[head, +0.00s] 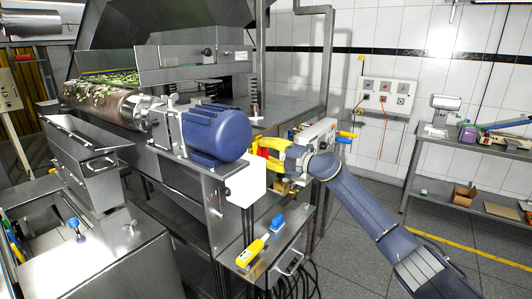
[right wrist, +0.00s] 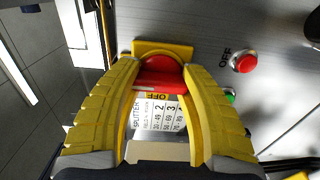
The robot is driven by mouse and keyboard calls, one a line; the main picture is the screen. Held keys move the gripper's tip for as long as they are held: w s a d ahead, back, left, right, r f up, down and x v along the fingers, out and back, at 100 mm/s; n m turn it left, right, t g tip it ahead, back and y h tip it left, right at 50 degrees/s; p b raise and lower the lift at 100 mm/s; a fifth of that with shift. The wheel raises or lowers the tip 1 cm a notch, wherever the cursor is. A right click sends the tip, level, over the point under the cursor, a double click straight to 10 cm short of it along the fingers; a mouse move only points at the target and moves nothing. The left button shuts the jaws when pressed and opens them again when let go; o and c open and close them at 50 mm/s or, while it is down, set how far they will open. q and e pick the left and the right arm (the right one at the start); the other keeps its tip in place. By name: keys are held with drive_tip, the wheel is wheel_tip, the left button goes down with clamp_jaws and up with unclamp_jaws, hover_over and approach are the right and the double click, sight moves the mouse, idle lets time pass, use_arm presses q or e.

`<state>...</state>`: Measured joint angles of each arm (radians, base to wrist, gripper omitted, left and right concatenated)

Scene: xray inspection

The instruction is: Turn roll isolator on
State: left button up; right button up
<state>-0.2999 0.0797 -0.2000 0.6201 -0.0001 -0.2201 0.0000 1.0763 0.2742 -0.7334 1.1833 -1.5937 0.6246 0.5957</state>
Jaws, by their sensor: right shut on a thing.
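A red rotary isolator handle (right wrist: 160,75) on a yellow backing plate (right wrist: 150,47) sits between the fingertips of my right gripper (right wrist: 160,62), which is shut on it.
A blue motor (head: 216,132) stands left of the right gripper. A red button (right wrist: 243,62) marked OFF and a green button (right wrist: 230,97) are right of the handle. A yellow pendant (head: 251,252) lies on the lower metal box. A shelf (head: 462,145) stands at the right.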

idle(0.5)
drive_tip(key=o, duration=1.2)
drive_tip(key=shift+o, duration=1.2)
drive_tip(key=shift+s+d, duration=0.15)
drive_tip(key=shift+d, duration=0.15)
drive_tip(key=v, duration=1.1)
drive_tip(key=shift+d, duration=0.15)
drive_tip(key=shift+s, duration=0.15)
drive_tip(key=shift+r, duration=0.1)
